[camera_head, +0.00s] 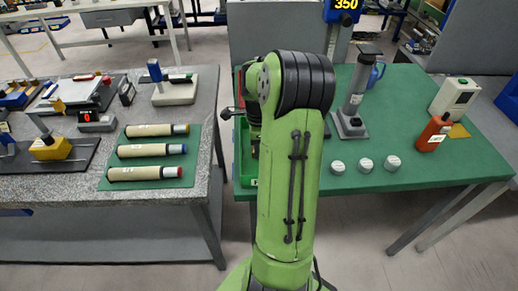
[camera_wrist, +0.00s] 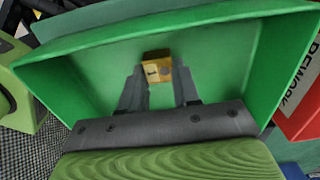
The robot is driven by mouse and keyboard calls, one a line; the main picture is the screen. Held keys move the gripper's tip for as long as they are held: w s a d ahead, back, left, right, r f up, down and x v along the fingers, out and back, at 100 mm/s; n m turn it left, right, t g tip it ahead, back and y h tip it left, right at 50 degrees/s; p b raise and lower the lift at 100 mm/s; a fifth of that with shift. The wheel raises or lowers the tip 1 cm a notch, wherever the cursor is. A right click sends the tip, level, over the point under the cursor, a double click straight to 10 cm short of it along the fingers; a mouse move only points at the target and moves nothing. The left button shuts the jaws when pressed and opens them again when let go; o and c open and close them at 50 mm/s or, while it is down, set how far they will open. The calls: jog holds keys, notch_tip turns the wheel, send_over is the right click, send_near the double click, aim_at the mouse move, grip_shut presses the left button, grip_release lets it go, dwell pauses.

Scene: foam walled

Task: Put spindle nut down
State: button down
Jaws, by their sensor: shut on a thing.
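The spindle nut (camera_wrist: 158,67) is a small brass-yellow block with dark marks on its face, seen in the wrist view. My gripper (camera_wrist: 160,78) is shut on it, one dark finger on each side. Nut and fingertips are over or inside a green bin (camera_wrist: 225,65), whose walls surround them in the wrist view. I cannot tell whether the nut touches the bin's floor. In the head view part of the green bin (camera_head: 246,181) shows left of my arm, on the green table. The nut and fingertips are hidden there behind my arm.
A red bin labelled REWORK (camera_wrist: 303,105) stands beside the green bin. On the green table (camera_head: 420,170) are three white round pieces (camera_head: 365,164), a grey stand (camera_head: 356,95) and a red bottle (camera_head: 433,132). A grey bench (camera_head: 205,100) at left holds labelled tubes (camera_head: 150,150).

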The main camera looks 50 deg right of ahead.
jog(key=c, duration=1.3)
grip_release()
jog(key=shift+f, duration=0.15)
jog(key=o, duration=0.5)
